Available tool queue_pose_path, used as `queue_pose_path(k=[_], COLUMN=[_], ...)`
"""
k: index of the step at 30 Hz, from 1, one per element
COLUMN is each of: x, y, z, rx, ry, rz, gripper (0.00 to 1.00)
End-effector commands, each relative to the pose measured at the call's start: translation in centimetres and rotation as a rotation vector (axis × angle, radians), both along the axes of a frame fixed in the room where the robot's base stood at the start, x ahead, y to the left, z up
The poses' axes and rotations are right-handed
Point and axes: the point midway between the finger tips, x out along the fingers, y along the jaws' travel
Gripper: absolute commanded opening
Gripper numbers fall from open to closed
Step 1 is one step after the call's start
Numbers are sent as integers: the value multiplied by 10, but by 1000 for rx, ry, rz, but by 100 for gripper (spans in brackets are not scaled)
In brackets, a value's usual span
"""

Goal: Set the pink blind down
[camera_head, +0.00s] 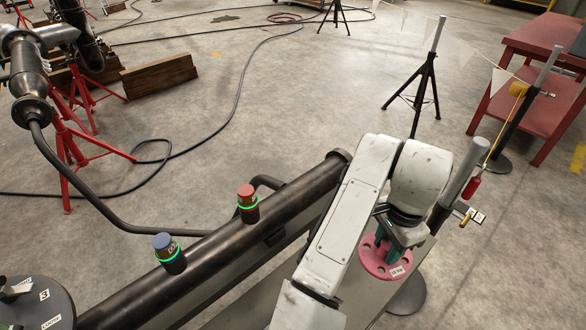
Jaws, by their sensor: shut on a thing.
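The pink blind (372,266) is a round disc with several holes and a small white label on its near edge. It shows at the lower right of the head view. My gripper (386,250) has green fingers and is shut on the blind from above, hiding part of its middle and far side. The blind lies roughly flat in the grip. A grey flat surface (350,298) shows beneath it; I cannot tell whether the blind touches that surface or hangs above it.
A dark pipe (300,197) runs diagonally left of my arm, with red-topped (247,203) and blue-topped (169,253) knobs. A labelled dark disc (35,305) is at lower left. A post (461,172) with a hanging red tag stands close right of my gripper. Open concrete floor lies beyond.

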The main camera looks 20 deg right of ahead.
Motion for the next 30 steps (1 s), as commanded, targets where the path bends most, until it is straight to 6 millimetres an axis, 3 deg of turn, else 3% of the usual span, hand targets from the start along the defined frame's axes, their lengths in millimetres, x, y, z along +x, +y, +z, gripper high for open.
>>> queue_pose_path(k=[8,23,30], x=[4,56,75], y=[-7,-76,-97], z=[-3,-43,-78], rx=[-3,-1,1], ry=[-1,1,-1], rz=[-2,-3,-1], gripper=[0,0,0])
